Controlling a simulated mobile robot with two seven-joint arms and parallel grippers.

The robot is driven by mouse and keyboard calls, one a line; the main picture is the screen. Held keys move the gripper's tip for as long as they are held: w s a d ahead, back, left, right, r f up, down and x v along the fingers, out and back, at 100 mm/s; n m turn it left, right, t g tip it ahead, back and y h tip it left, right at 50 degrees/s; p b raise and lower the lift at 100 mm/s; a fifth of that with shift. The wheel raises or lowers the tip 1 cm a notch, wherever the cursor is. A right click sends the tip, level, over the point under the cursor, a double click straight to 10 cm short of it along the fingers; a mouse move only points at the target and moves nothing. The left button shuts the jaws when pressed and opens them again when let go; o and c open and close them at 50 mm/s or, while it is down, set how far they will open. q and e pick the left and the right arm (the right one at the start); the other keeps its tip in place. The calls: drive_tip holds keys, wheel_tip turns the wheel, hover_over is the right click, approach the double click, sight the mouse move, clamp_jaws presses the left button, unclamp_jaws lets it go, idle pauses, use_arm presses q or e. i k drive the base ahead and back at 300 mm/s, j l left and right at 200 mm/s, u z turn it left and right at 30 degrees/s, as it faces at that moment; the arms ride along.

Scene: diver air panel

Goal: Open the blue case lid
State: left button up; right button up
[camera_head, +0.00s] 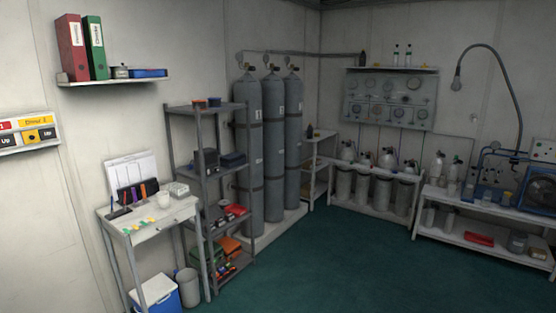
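A blue case with a white lid (155,292) stands on the floor under the small white desk, at the bottom left of the head view. Its lid looks shut, and its lower part is cut off by the picture's bottom edge. A smaller, flat blue box (149,73) lies on the wall shelf at the upper left. I cannot tell for certain which of these is the task's case. Neither of my grippers is in view.
The white desk (150,233) overhangs the white-lidded case, with a grey bin (188,287) beside it. The grey rack (214,109) stands just right. Tall gas cylinders (272,150) stand behind. The green floor (330,270) is clear in the middle.

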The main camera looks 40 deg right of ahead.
sight(231, 158)
drive_tip(key=z, duration=1.1)
drive_tip(key=i+z, duration=0.1)
drive_tip(key=i, duration=0.2)
drive_tip(key=i+l+z, duration=0.1)
drive_tip(key=i+z, duration=0.15)
drive_tip(key=i, duration=1.35)
drive_tip(key=i+u, duration=0.2)
drive_tip(key=i, duration=0.3)
drive_tip(key=i+l+u, duration=0.2)
drive_tip(key=i, duration=0.25)
drive_tip(key=i+l+u, duration=0.15)
drive_tip(key=i, duration=0.35)
